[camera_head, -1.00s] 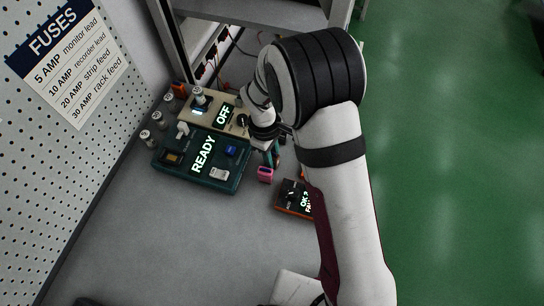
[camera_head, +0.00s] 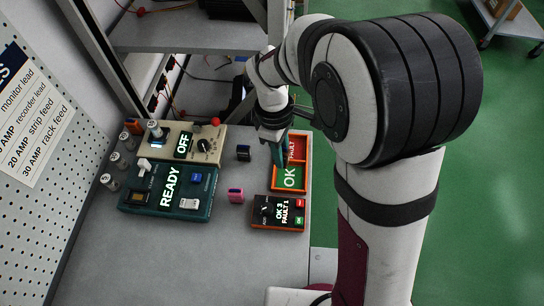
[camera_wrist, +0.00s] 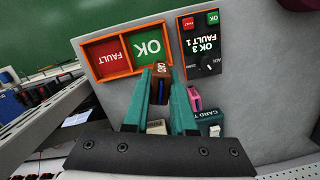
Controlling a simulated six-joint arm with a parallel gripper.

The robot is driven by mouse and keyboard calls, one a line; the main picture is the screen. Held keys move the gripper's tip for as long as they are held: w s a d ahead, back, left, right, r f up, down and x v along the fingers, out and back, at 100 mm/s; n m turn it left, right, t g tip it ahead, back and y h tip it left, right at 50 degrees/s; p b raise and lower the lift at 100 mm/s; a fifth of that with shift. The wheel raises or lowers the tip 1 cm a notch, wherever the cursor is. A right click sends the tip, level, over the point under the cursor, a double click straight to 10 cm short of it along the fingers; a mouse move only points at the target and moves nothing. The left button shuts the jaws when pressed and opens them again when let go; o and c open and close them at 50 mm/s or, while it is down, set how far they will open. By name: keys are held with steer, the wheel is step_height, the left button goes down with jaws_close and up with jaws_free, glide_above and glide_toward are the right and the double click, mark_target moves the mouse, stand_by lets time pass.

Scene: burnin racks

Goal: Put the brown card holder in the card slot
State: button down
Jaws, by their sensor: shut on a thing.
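My gripper (camera_wrist: 160,82) is shut on the brown card holder (camera_wrist: 161,70), which sits between the teal fingertips in the wrist view. In the head view my gripper (camera_head: 280,158) hangs at the left edge of the orange tray; the held holder is not clear there. The green card tester (camera_head: 171,211) stands to the left with READY lit; part of it shows in the wrist view (camera_wrist: 209,118). I cannot make out its card slot for certain.
The orange tray (camera_head: 290,191) has a red FAULT and a green OK compartment. A counter box (camera_head: 277,213) reads OK 3, FAULT 1. A pink holder (camera_head: 236,195) and a dark holder (camera_head: 243,152) stand on the bench. A beige unit (camera_head: 183,142) shows OFF.

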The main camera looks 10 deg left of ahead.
steer(key=a+m+g+y, duration=0.1)
steer(key=a+m+y, duration=0.1)
steer(key=a+m, duration=1.6)
steer(key=s+a+m+t, duration=0.1)
steer(key=s+a+m, duration=0.4)
steer(key=a+m, duration=0.3)
steer(key=s+a+m, duration=0.4)
steer(key=a+m, duration=0.2)
steer(key=a, duration=0.3)
steer(key=shift+y, duration=0.4)
steer(key=shift+s+f, duration=0.1)
steer(key=shift+f, duration=2.3)
steer(key=shift+f, duration=0.75)
steer(key=shift+f, duration=0.25)
steer(key=shift+f, duration=0.15)
steer(key=shift+c, duration=1.3)
jaws_free()
